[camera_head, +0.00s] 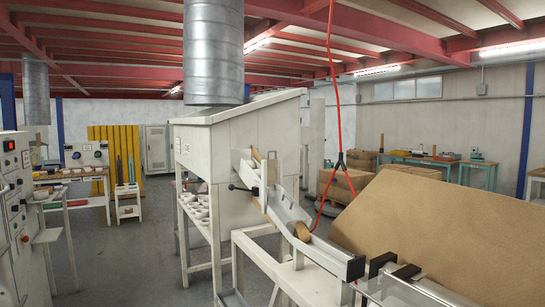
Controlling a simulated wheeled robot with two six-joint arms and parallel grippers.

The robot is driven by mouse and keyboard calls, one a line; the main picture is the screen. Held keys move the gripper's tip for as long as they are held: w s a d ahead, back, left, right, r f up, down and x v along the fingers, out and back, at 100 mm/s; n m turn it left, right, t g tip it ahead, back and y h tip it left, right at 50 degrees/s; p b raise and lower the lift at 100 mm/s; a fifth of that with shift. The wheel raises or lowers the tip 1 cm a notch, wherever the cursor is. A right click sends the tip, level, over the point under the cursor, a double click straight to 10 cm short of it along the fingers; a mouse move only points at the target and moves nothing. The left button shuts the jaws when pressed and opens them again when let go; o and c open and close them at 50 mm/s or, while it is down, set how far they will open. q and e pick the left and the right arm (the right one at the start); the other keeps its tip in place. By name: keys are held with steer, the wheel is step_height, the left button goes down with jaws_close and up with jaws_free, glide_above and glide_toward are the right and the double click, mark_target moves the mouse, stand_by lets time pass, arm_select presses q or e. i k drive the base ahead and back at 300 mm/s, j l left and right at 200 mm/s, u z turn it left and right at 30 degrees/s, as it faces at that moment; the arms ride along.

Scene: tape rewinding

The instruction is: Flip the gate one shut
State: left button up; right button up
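A sloping metal chute (318,247) runs down to the right from a white cabinet (215,150). A brown roll (302,231) sits on its lower part, and another brown piece (257,155) shows at its upper end. A pale upright plate (272,168) stands across the upper chute, perhaps a gate. A black-handled lever (240,187) sticks out to the left below it. I cannot tell which part is gate one, or whether it is open or shut. I see neither of my grippers.
A large tan board (440,225) slopes at the right, with black fittings (382,262) by its lower edge. A white frame (285,275) stands under the chute. A red cable (331,90) hangs behind. Open floor (130,250) lies left.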

mark_target(271, 162)
steer(key=i+z, duration=0.2)
steer(key=z, duration=0.5)
steer(key=i+j+z, duration=0.15)
steer(key=i+j, duration=0.15)
steer(key=i+j+z, duration=0.25)
steer(key=i+j, duration=0.25)
steer(key=j, duration=0.25)
steer(key=i+j+z, duration=0.15)
steer(key=j, duration=0.25)
steer(key=i, duration=0.1)
